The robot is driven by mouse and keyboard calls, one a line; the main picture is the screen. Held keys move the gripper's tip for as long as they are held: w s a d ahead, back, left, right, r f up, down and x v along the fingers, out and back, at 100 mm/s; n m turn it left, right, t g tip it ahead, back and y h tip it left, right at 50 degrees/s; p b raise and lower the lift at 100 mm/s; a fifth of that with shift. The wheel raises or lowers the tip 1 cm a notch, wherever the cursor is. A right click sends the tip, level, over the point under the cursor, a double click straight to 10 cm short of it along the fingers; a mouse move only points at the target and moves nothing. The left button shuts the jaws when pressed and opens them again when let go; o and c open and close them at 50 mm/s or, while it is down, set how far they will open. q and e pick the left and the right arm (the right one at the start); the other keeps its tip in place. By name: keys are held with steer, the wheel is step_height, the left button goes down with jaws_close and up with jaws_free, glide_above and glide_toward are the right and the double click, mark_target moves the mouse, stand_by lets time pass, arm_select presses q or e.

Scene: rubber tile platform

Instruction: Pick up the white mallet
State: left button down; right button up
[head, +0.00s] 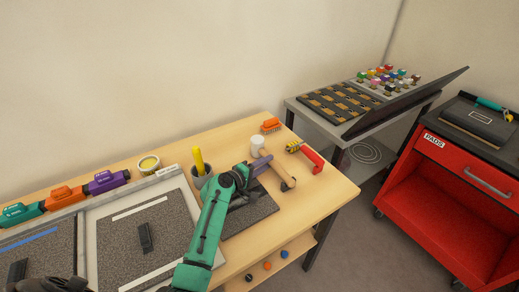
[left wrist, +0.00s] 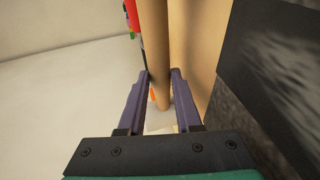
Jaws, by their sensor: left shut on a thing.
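The white mallet (head: 258,146) is at the back right part of the wooden table, its pale head toward the wall and its wooden handle slanting toward the front right. My left gripper (head: 262,166), with purple fingers on a green arm, is shut on the handle just below the head. In the left wrist view the handle (left wrist: 154,45) runs between the two fingers (left wrist: 160,85). I cannot tell whether the mallet is clear of the tabletop.
A red-handled tool (head: 312,158) lies close to the right of the mallet, and an orange brush (head: 270,125) lies behind it. A dark mat (head: 250,213) lies under my arm. The table's right corner is clear.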

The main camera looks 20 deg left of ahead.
arm_select(q)
steer(key=shift+r, duration=0.1)
stand_by(0.6)
step_height(320, 180, up, 20)
steer(key=p, duration=0.1)
steer(key=shift+w, duration=0.1)
stand_by(0.4)
steer(key=c, duration=1.3)
jaws_free()
jaws_close()
steer(key=shift+a, duration=0.1)
